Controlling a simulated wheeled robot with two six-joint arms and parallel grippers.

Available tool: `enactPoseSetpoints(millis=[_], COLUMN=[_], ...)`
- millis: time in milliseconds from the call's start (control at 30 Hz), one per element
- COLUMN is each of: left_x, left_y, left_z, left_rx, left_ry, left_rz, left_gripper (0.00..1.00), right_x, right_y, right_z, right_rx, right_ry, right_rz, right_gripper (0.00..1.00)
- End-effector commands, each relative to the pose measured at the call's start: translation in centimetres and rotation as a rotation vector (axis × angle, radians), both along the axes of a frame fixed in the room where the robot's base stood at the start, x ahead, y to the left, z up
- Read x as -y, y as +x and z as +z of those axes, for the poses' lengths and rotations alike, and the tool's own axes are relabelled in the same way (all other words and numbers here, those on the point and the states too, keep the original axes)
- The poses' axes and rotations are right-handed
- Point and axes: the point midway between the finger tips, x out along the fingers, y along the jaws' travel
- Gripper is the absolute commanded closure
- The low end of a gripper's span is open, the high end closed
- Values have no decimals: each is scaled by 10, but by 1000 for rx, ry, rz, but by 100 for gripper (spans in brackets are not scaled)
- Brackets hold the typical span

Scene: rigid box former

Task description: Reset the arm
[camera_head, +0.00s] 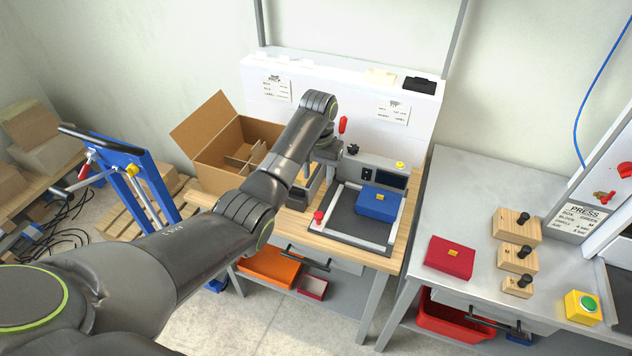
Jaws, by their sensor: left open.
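My left arm reaches in from the lower left to the wooden-topped bench (385,258). My left gripper (322,160) points down over the bench's back left part; it is open, and its fingers are largely hidden by my wrist. My right gripper does not show.
A blue trolley (140,175) stands further left. The grey table at right holds a red box (449,257), wooden blocks (515,227) and a yellow box with green button (581,306).

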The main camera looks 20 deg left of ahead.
Motion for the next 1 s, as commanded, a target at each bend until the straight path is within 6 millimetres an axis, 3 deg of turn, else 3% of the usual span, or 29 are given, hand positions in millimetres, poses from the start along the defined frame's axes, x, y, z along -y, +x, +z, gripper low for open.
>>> enactPoseSetpoints(millis=[167,400,467,533,667,767,1000], left_x=[0,0,-1,-4,-15,-27,-56], left_y=[0,0,-1,-5,-22,-46,-132], left_z=[0,-1,-6,-24,-94,-166,-328], left_rx=[0,0,-2,-3,-2,5,29], left_ry=[0,0,0,-1,-2,-1,14], left_rz=[0,0,2,6,25,44,80], left_gripper=[54,54,54,54,54,54,54], right_x=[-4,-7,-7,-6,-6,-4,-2], right_y=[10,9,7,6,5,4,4], right_z=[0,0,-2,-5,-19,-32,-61], right_rx=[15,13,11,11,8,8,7], right_ry=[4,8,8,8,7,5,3], right_rz=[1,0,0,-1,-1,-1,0], right_gripper=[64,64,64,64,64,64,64])
